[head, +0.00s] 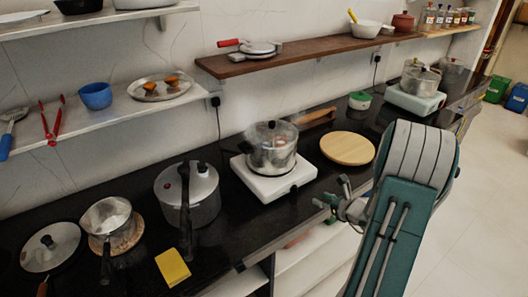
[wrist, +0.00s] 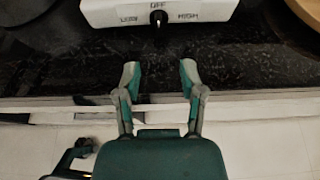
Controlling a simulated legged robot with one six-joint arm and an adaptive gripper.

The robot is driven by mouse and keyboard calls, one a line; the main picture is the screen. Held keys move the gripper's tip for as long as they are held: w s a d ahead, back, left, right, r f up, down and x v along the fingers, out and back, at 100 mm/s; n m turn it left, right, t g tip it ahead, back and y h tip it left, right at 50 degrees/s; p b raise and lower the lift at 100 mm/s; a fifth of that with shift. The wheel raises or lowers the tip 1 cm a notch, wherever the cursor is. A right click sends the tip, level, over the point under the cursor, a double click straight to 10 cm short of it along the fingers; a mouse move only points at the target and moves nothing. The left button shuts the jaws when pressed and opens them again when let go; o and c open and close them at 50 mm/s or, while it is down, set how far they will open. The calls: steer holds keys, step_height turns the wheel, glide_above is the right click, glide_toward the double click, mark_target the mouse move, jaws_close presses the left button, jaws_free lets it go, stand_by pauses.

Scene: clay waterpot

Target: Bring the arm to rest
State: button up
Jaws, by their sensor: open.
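My gripper (head: 332,194) is open and empty in front of the counter edge, in the head view. In the wrist view its two fingers (wrist: 160,80) are spread apart over the front edge of the black counter (wrist: 230,75). They point toward the white stove (wrist: 170,12) with its knob and do not appear to touch it. My arm reaches in from the lower right of the head view, bent and raised. The clay waterpot cannot be clearly picked out.
A glass-lidded pot (head: 272,147) stands on the white stove (head: 285,188). A round wooden board (head: 347,148) lies to its right. A pressure cooker (head: 188,195) and a yellow sponge (head: 172,267) are to its left. Shelves (head: 320,50) hang above. The floor (head: 495,190) at right is clear.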

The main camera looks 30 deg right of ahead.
steer(key=a+r+n+g+y, duration=0.2)
steer(key=a+r+n, duration=0.35)
steer(key=a, duration=0.35)
steer(key=s+a+r+n+g+y, duration=0.1)
steer(key=a+r+n+g+y, duration=0.2)
steer(key=a+n, duration=0.45)
steer(key=a+r+n+g+y, duration=0.15)
steer(key=a+r+n, duration=0.35)
steer(key=a, duration=0.5)
steer(key=s+a+r+n+h, duration=0.3)
steer(key=s+r+n, duration=0.1)
steer(key=s+n, duration=0.3)
steer(key=s+a+r+n+g+h, duration=0.1)
steer(key=s+a+r+n+h, duration=0.2)
steer(key=s+n, duration=0.5)
steer(key=shift+a+r+n+h, duration=0.4)
steer(key=shift+a+n+h, duration=0.3)
steer(key=shift+n, duration=0.4)
